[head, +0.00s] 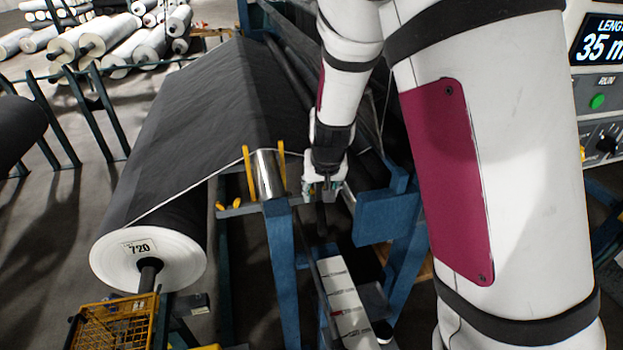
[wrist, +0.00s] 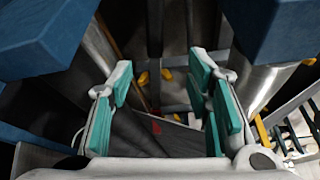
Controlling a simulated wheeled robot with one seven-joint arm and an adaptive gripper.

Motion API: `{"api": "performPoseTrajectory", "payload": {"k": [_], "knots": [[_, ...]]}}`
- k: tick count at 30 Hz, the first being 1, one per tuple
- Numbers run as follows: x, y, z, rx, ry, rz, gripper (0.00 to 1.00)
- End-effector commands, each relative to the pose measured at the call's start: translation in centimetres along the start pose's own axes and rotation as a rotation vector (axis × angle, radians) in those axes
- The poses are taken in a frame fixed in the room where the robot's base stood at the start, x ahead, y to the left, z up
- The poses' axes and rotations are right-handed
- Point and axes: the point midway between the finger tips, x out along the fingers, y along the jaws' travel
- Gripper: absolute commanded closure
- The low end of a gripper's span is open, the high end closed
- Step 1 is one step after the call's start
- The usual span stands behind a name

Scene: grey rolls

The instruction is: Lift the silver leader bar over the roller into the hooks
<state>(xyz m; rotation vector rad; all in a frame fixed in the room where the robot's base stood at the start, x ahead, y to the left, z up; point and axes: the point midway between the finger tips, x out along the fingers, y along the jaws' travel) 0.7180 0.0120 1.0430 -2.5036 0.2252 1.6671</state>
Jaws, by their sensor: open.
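My gripper (head: 324,187) hangs down just right of the silver roller (head: 268,174) in the head view. In the wrist view its teal-padded fingers (wrist: 168,92) are spread apart with nothing held between them. The roller also shows at the right of the wrist view (wrist: 262,82). Yellow hooks (head: 281,163) stand upright beside the roller's end. Dark fabric (head: 200,105) drapes from the large roll toward the roller, and dark material (wrist: 135,132) lies below the fingers. I cannot pick out the leader bar with certainty; my arm hides part of the frame.
Blue frame posts (head: 281,245) and a blue beam (head: 386,216) stand close around the gripper. A large roll marked 720 (head: 148,258) and a yellow basket (head: 112,324) are at lower left. A control panel (head: 600,92) is at right.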

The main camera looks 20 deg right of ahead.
Motion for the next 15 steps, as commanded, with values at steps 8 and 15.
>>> {"api": "performPoseTrajectory", "payload": {"k": [8,15], "knots": [[4.9,0.1,0.0,0.002,-0.003,0.001,0.55],[6.3,0.3,-0.2,0.001,-0.001,0.001,0.55]]}}
